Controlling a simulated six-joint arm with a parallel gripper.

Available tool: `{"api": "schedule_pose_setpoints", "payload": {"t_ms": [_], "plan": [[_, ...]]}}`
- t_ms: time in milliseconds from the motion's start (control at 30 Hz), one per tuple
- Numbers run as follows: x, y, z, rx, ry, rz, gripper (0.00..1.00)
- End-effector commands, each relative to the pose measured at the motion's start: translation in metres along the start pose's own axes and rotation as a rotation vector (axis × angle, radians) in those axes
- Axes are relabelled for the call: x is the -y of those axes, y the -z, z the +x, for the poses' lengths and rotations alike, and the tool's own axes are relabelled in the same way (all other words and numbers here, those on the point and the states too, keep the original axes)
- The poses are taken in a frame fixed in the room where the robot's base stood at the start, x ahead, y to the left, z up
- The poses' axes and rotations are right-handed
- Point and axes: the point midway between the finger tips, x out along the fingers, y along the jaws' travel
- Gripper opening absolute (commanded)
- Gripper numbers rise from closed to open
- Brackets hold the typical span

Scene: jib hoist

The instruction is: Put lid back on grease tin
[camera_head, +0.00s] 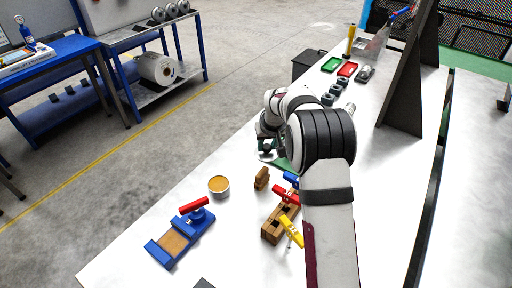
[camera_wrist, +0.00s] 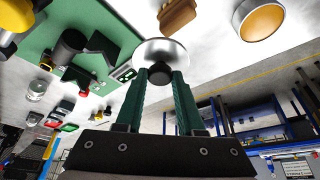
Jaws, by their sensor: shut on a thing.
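The grease tin (camera_head: 219,187) stands open on the white bench in the head view, with orange-brown grease showing inside. It also shows at the upper right of the wrist view (camera_wrist: 262,20). In the wrist view, my gripper (camera_wrist: 161,76) has its green fingers shut on the dark knob of a round silver lid (camera_wrist: 162,50). The lid is apart from the tin. In the head view, my gripper (camera_head: 267,148) is behind and to the right of the tin; the lid is small and partly hidden there.
A wooden block-like brush (camera_head: 262,178) lies right of the tin. A blue clamp fixture with a red handle (camera_head: 180,236) is at the front left. A wooden rack with coloured-handled tools (camera_head: 277,225) stands at the front right.

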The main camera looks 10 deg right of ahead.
Motion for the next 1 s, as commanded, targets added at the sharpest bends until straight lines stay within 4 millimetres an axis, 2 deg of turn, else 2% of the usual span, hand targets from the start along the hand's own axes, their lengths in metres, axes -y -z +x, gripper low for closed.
{"api": "schedule_pose_setpoints", "payload": {"t_ms": [67, 300, 433, 567, 1000], "plan": [[0.019, -0.002, -0.002, 0.002, 0.004, -0.009, 0.00], [0.115, -0.020, -0.006, 0.004, 0.013, -0.037, 0.00], [0.150, -0.030, -0.009, -0.001, 0.019, -0.045, 0.00], [0.160, -0.036, -0.007, -0.001, 0.020, -0.045, 0.00], [0.160, -0.055, 0.041, -0.002, 0.020, -0.044, 0.00]]}}
